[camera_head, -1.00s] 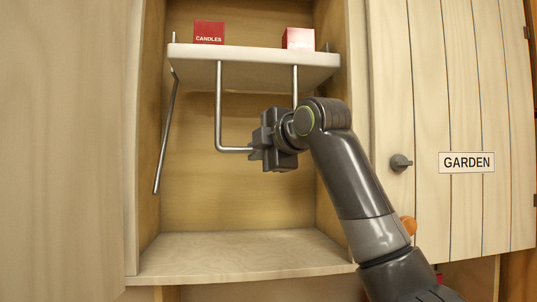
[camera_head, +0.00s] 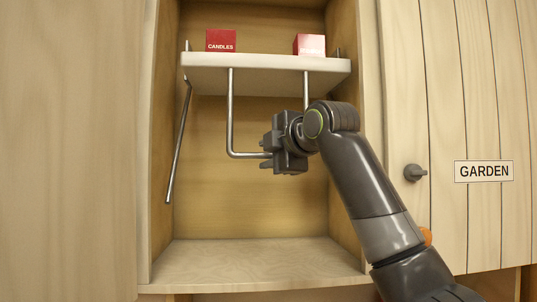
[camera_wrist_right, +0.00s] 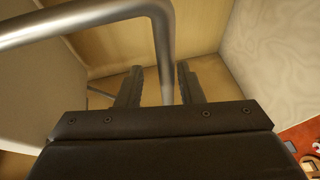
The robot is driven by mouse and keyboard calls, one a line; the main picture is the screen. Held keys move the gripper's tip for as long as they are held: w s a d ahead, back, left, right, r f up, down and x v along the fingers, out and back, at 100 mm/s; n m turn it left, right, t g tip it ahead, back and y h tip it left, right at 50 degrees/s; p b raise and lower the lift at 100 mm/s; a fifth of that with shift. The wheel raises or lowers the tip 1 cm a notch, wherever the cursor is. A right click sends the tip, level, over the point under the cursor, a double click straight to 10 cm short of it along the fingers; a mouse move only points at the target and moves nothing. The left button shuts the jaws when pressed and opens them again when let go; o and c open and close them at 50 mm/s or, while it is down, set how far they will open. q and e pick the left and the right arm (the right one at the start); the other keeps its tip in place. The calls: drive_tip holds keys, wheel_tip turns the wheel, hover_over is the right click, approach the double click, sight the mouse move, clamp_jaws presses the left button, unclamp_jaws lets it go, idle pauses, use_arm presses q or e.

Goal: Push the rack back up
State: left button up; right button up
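The rack (camera_head: 265,64) is a pale shelf board at the upper part of the open cabinet. A U-shaped metal handle (camera_head: 230,115) hangs below it, and a metal side arm (camera_head: 178,145) slants down at its left. My right gripper (camera_head: 268,150) is at the handle's lower bar. In the right wrist view the handle (camera_wrist_right: 165,45) runs between the two fingers (camera_wrist_right: 160,78), with a visible gap at its left. The fingers look open around the bar. The right part of the lower bar is hidden behind the gripper. My left gripper is out of view.
A red candles box (camera_head: 221,40) and another red box (camera_head: 309,45) stand on the rack. The cabinet floor (camera_head: 250,262) below is bare. A closed door with a GARDEN sign (camera_head: 484,171) and a dark knob (camera_head: 414,173) is at right.

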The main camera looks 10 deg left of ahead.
drive_tip(key=shift+s+d+b, duration=0.25)
drive_tip(key=shift+s+b, duration=0.1)
drive_tip(key=shift+b, duration=0.05)
drive_tip(key=b+v, duration=0.9)
drive_tip(key=v, duration=0.7)
drive_tip(key=shift+s+d, duration=0.2)
drive_tip(key=shift+s, duration=0.05)
drive_tip(key=shift+r, duration=0.1)
